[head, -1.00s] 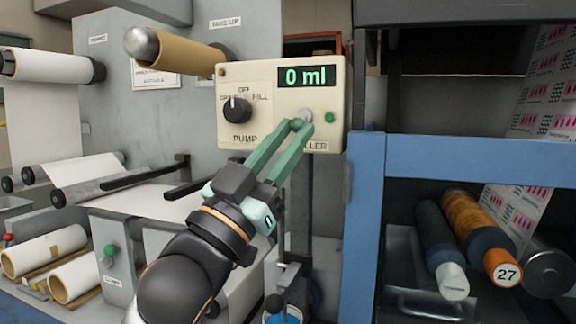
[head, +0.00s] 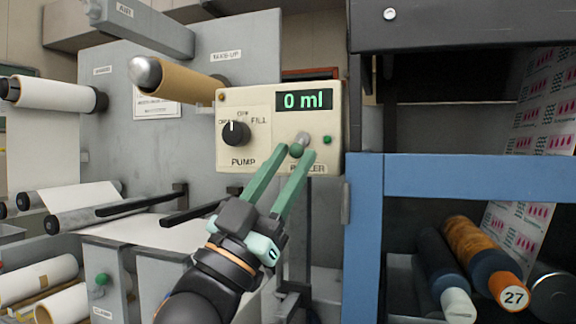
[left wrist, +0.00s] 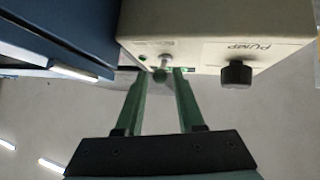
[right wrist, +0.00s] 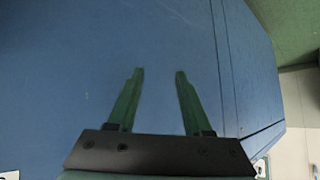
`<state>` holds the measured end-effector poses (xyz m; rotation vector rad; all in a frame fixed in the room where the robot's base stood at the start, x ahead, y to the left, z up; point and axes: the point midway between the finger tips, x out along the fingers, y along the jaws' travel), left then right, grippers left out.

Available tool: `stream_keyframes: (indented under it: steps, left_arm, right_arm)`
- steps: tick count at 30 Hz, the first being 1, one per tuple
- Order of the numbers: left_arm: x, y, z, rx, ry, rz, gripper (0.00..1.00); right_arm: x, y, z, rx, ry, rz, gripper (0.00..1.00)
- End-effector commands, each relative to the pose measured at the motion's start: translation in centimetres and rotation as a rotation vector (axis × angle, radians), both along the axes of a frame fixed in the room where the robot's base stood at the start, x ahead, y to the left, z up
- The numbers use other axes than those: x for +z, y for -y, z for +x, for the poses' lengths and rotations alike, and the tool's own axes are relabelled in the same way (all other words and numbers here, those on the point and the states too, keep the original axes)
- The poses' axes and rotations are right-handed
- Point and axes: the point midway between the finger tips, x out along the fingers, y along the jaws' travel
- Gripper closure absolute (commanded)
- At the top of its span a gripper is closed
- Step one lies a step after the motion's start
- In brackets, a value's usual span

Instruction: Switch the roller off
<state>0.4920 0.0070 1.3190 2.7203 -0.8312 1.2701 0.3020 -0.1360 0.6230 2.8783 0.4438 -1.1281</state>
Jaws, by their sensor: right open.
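The cream control box (head: 262,109) carries a display reading "0 ml", a black PUMP knob (head: 235,132) and the roller toggle switch (head: 298,147). In the left wrist view, the toggle (left wrist: 160,74) also shows between the spread fingertips (left wrist: 160,76), with gaps at both sides. My right gripper (right wrist: 160,72) is open and empty before a blue panel; it is outside the head view.
A small green lamp or button (head: 327,140) sits right of the toggle. A blue frame (head: 365,215) stands close to the box's right, with rolls on the shelf behind it. A cardboard core on a spindle (head: 185,80) juts out at upper left.

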Motion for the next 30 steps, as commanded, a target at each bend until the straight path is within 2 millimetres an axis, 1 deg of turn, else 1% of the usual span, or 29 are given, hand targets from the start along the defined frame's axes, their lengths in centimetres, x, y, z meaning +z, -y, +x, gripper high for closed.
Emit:
stream_keyframes:
  steps: [1, 4, 11, 14, 17, 24, 30]
  left_arm:
    - [0.0, 0.0, 0.0, 0.0, 0.0, 0.0, 0.56]
    - [0.0, 0.0, 0.0, 0.0, 0.0, 0.0, 0.45]
    - [0.0, 0.0, 0.0, 0.0, 0.0, 0.0, 0.45]
    - [-0.4, -0.2, -0.2, 0.002, -0.001, 0.0, 0.45]
    - [-1.4, -0.8, -0.8, 0.001, -0.002, 0.0, 0.45]
    - [-5.3, -3.2, -3.5, 0.001, -0.003, 0.001, 0.45]
    - [-7.8, -4.9, -5.5, 0.001, -0.003, 0.001, 0.45]
  right_arm:
    - [0.0, 0.0, 0.0, 0.0, 0.0, 0.0, 0.5]
    - [0.0, 0.0, 0.0, 0.0, 0.0, 0.0, 0.5]
    - [0.0, 0.0, 0.0, -0.001, 0.0, -0.001, 0.5]
    - [-0.1, 0.0, 0.0, -0.001, 0.0, -0.001, 0.5]
    - [-0.4, 0.1, 0.0, -0.001, 0.0, -0.001, 0.5]
    - [-1.1, 0.1, 0.0, 0.0, 0.001, -0.003, 0.5]
    - [-1.5, 0.3, -0.1, -0.001, 0.001, -0.005, 0.5]
